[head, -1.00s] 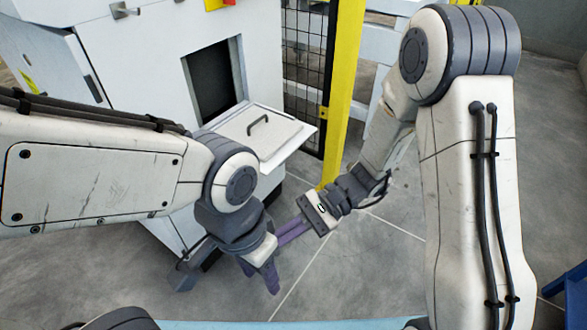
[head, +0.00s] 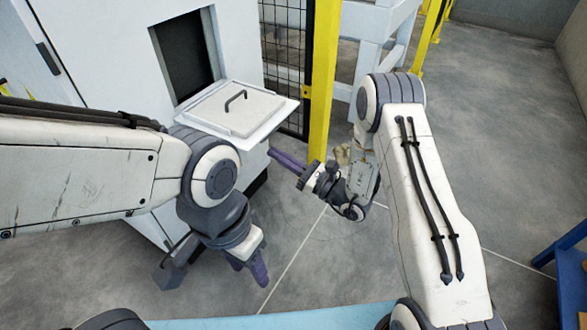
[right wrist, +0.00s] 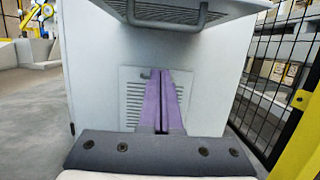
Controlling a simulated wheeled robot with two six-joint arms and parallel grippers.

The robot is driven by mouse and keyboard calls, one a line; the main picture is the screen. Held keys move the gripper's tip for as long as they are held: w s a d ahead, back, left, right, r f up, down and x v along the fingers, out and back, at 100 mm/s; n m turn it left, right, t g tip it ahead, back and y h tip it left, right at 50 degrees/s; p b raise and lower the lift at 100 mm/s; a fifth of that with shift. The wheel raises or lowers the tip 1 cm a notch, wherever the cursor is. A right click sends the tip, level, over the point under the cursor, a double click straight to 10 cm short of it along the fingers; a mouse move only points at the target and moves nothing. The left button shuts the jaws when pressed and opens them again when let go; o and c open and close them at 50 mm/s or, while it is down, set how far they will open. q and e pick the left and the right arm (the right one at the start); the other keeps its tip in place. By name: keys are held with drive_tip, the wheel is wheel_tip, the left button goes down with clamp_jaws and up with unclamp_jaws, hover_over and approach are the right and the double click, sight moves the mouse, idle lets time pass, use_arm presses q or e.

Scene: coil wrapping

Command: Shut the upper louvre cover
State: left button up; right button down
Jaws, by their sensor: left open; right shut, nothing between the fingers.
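The upper louvre cover (head: 222,117) is a pale panel standing out like a shelf below the dark opening (head: 187,50) of a white cabinet, so it is open. My left gripper (head: 250,272) is open and points down in front of the cabinet.
A lower slotted panel (right wrist: 132,100) is on the cabinet front behind my right fingers. A yellow post (head: 324,80) and black mesh fence (head: 288,60) stand close to the cover's right. Grey floor is clear in front; a blue thing (head: 565,260) is at far right.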

drive_tip(key=shift+w+a+r+b, duration=0.15)
drive_tip(key=shift+r+b, duration=0.85)
drive_tip(key=shift+r, duration=1)
